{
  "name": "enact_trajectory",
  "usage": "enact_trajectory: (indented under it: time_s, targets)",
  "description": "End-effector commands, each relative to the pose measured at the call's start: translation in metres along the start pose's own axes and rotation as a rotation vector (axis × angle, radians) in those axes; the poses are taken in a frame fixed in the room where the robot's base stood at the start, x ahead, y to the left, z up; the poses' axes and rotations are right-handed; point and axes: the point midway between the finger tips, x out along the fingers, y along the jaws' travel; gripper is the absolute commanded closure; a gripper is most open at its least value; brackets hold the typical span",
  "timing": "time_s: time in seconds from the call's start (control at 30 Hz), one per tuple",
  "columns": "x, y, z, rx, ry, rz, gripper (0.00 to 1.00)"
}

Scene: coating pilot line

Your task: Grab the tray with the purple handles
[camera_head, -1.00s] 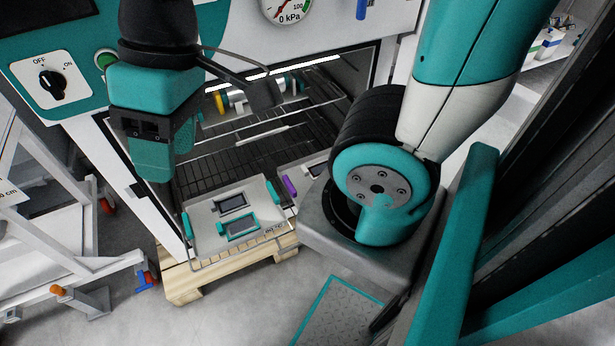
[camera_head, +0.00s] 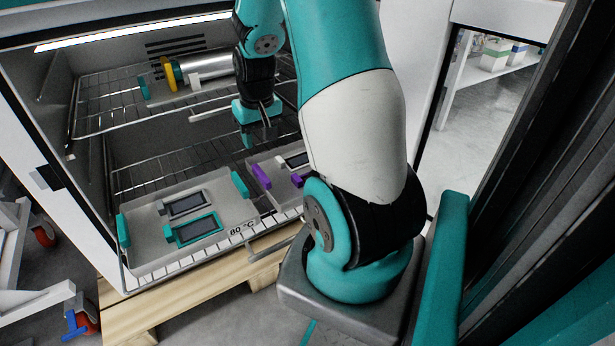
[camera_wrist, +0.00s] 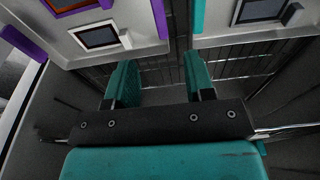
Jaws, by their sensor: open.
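The tray with the purple handles (camera_head: 274,166) sits on the oven's lower rack, its right part hidden behind my arm in the head view. One purple handle (camera_head: 261,176) shows at its left end. In the wrist view this tray (camera_wrist: 135,15) is at upper left, with one purple handle (camera_wrist: 160,19) just above the gap between my fingers and another (camera_wrist: 22,43) at far left. It holds a purple-framed piece and a dark-screened piece. My gripper (camera_head: 258,134) is inside the oven, open and empty, apart from the handle; it also shows in the wrist view (camera_wrist: 160,82).
A tray with teal handles (camera_head: 145,205) stands just left, holding two dark-screened pieces; its teal handle (camera_wrist: 198,16) is close to the purple one. An upper wire shelf (camera_head: 110,100) carries a metal roller (camera_head: 205,66). The oven's side wall (camera_head: 50,140) bounds the left.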

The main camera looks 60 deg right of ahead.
Motion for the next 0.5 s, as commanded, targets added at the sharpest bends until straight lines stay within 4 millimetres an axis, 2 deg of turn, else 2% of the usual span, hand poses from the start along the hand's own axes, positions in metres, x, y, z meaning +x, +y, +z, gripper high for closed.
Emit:
enact_trajectory:
  time_s: [0.03,0.3,0.5]
  targets:
    - [0.015,0.000,0.001,0.000,-0.003,0.000,0.51]
    - [0.077,-0.001,0.001,-0.002,-0.004,-0.002,0.51]
    - [0.104,-0.001,0.000,-0.003,-0.001,-0.002,0.51]
